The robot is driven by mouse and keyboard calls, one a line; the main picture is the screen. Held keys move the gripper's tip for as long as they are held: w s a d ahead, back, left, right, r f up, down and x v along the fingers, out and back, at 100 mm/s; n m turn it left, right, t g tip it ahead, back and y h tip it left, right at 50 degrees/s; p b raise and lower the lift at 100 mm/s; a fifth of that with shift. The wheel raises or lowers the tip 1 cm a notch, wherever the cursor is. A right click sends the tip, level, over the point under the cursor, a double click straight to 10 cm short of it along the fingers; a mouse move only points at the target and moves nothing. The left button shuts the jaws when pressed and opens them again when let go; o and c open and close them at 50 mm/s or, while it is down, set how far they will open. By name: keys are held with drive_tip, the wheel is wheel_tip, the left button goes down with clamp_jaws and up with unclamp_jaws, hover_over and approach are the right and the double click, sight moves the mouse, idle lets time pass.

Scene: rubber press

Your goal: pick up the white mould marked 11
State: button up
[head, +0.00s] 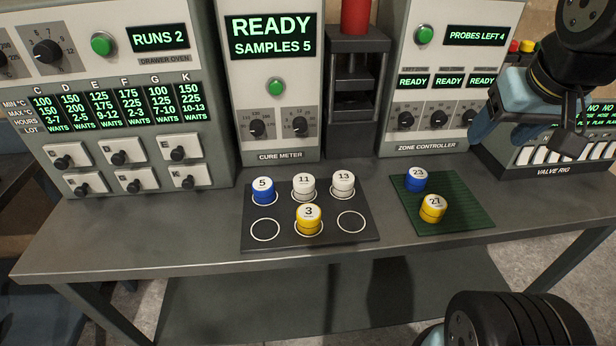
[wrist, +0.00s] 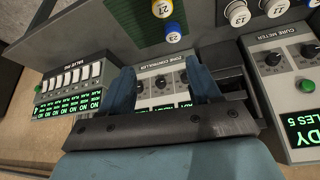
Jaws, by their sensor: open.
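The white mould marked 11 (head: 303,186) stands upright in the back row of the dark ringed tray (head: 375,232), between blue mould 5 (head: 263,190) and white mould 13 (head: 343,183). Yellow mould 3 (head: 309,219) stands just in front of it. Mould 11 also shows, partly cut off, at the top right of the wrist view (wrist: 276,8). My gripper (head: 528,132) is open and empty, well to the right of mould 11, above the bench near the valve rig. Its two blue fingers also show in the wrist view (wrist: 163,88), with nothing between them.
Blue mould 23 (head: 416,180) and yellow mould 27 (head: 433,208) stand on a green mat (head: 470,213) between the tray and my gripper. The cure meter (head: 268,100), press (head: 357,95), zone controller (head: 440,90) and valve rig (head: 560,155) line the back. The bench front is clear.

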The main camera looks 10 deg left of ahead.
drive_tip(key=shift+o, duration=0.2)
drive_tip(key=w+a+f+n+g+h, duration=0.2)
drive_tip(key=w+a+f+n, duration=0.3)
drive_tip(key=a+n, duration=0.3)
drive_tip(key=shift+f+n+g, duration=0.15)
drive_tip(key=shift+n+g, duration=0.15)
drive_tip(key=shift+g, duration=0.3)
drive_tip(key=n+t+h, duration=0.5)
drive_tip(key=n+t, duration=0.4)
drive_tip(key=n, duration=1.1)
approach(300, 183)
drive_tip(key=shift+n, duration=0.3)
drive_tip(key=x, duration=0.9)
drive_tip(key=shift+w, duration=0.1)
drive_tip(key=c, duration=1)
drive_tip(key=shift+o, duration=0.2)
